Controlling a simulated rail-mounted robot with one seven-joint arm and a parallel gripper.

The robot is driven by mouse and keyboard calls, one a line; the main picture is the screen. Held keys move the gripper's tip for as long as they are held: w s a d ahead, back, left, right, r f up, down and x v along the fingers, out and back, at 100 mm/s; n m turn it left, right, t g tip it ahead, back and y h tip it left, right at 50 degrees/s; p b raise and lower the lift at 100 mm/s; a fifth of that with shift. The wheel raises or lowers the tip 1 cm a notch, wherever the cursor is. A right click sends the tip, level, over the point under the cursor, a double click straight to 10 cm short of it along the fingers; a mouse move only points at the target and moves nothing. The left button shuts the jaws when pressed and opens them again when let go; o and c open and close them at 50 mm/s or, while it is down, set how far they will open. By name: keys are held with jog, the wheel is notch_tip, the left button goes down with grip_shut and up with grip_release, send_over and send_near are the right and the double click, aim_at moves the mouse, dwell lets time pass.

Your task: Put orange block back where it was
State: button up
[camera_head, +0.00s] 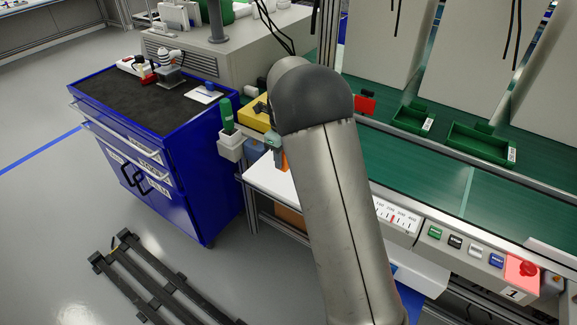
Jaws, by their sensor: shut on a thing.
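The orange block (282,160) shows as a small orange patch just left of my arm, above the white shelf (272,183). My gripper (276,146) is mostly hidden behind my own arm; only a small grey-green part of it shows, right at the top of the block. It is shut on the orange block. How the jaws sit on the block and how far the block is from the shelf cannot be told.
A blue cabinet (200,180) with a dark top stands at the left. A white holder (231,146) with a green-handled tool (227,115) and a yellow box (255,114) are close to the gripper. Green trays (480,143) lie on the green workbench (420,190) at the right.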

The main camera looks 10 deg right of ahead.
jog(key=w+f, duration=0.1)
jog(key=w+d+f, duration=0.1)
jog(key=f, duration=0.1)
jog(key=w+d+f, duration=0.1)
jog(key=f, duration=0.1)
jog(key=shift+w, duration=0.15)
jog(key=shift+w+d+f+p, duration=0.15)
jog(key=shift+f+p, duration=0.2)
jog(key=shift+f, duration=1.45)
jog(key=shift+f, duration=0.1)
jog(key=o, duration=1.1)
